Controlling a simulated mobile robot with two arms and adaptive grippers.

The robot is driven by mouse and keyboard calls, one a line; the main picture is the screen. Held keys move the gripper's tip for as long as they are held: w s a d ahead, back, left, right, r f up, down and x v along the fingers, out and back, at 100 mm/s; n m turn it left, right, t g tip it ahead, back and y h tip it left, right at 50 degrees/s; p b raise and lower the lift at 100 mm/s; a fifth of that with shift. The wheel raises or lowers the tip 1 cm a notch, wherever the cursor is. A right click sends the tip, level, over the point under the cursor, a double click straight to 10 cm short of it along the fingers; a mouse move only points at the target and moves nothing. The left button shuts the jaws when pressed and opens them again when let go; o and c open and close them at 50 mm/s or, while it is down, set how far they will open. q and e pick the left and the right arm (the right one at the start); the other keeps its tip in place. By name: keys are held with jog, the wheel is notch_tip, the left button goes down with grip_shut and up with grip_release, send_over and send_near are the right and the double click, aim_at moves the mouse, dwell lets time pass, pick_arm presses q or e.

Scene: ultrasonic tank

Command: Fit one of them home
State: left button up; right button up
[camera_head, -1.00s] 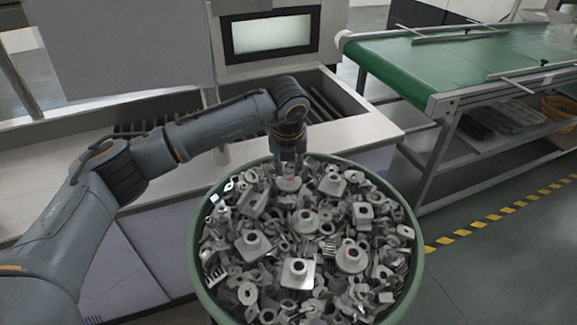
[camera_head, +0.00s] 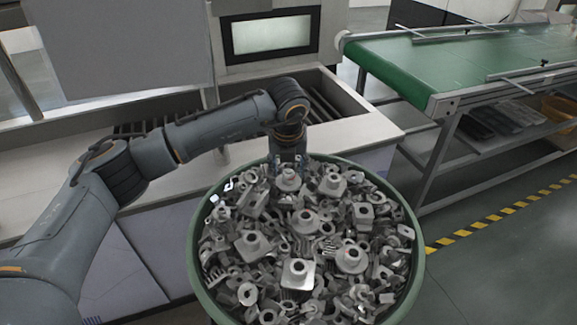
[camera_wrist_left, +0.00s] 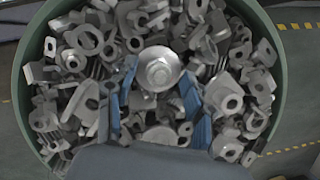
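Many grey metal parts fill a round green bin (camera_head: 193,262). A round flanged part with a raised centre (camera_head: 289,180) lies on top of the heap near the bin's far edge; it also shows in the left wrist view (camera_wrist_left: 160,69). My left gripper (camera_head: 289,168) points down just above this part. In the left wrist view its blue-padded fingers (camera_wrist_left: 158,80) are spread, one on each side of the part. I cannot tell whether they touch it. Similar flanged parts, one square-based (camera_head: 298,272) and one round (camera_head: 351,258), lie nearer. My right gripper is not in view.
Behind the bin stands a white bench (camera_head: 60,170) with a sunken tank (camera_head: 345,98) and a lit screen (camera_head: 272,34). A green conveyor (camera_head: 440,65) is at the right. Yellow-black floor tape (camera_head: 490,220) runs beside clear floor.

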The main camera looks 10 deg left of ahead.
pick_arm(q)
jog(key=v, duration=1.2)
